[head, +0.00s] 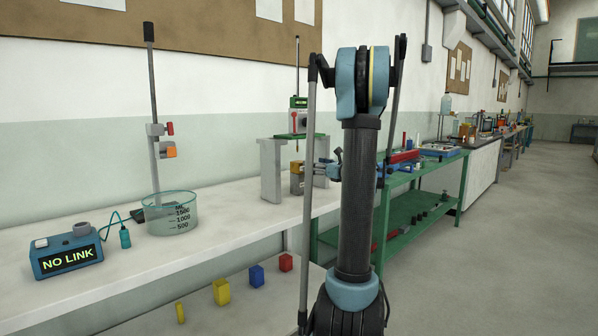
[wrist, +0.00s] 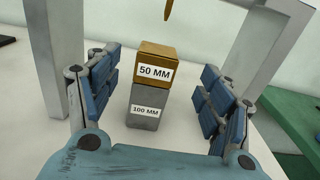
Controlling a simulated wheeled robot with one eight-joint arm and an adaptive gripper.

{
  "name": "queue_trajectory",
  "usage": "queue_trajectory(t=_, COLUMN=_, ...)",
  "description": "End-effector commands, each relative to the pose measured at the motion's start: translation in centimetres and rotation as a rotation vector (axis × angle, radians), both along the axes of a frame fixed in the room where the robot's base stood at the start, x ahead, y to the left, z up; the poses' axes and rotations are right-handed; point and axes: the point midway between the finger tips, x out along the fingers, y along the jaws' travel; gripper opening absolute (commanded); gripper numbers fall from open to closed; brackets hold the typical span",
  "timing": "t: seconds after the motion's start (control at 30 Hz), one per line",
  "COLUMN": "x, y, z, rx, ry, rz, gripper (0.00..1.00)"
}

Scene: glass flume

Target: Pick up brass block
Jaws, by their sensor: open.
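The brass block (wrist: 157,56), labelled 50 MM, sits on top of a grey block (wrist: 143,112), labelled 100 MM, in the wrist view. My gripper (wrist: 160,78) is open, with its blue-padded fingers to the left and right of the stack. Gaps show between the fingers and the blocks, and nothing is held. In the head view the brass block (head: 297,167) is small, between the legs of a grey stand, and my gripper (head: 326,168) is just right of it, partly hidden by my arm.
A grey stand (head: 270,170) with a green top straddles the blocks, and a brass-coloured tip (wrist: 168,9) hangs above them. A glass beaker (head: 172,215) and a NO LINK box (head: 66,255) stand left on the white bench. A green table (head: 440,180) is at right.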

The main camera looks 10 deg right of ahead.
Motion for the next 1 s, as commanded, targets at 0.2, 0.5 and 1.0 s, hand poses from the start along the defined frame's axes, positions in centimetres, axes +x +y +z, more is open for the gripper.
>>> queue_trajectory(t=0.2, x=2.8, y=2.1, z=0.0, rx=-0.001, ry=-0.001, rz=0.002, gripper=0.73)
queue_trajectory(t=0.5, x=4.1, y=3.1, z=0.0, rx=-0.001, ry=0.000, rz=0.001, gripper=0.73)
queue_trajectory(t=1.0, x=8.0, y=6.0, z=0.0, rx=-0.001, ry=-0.001, rz=0.001, gripper=0.73)
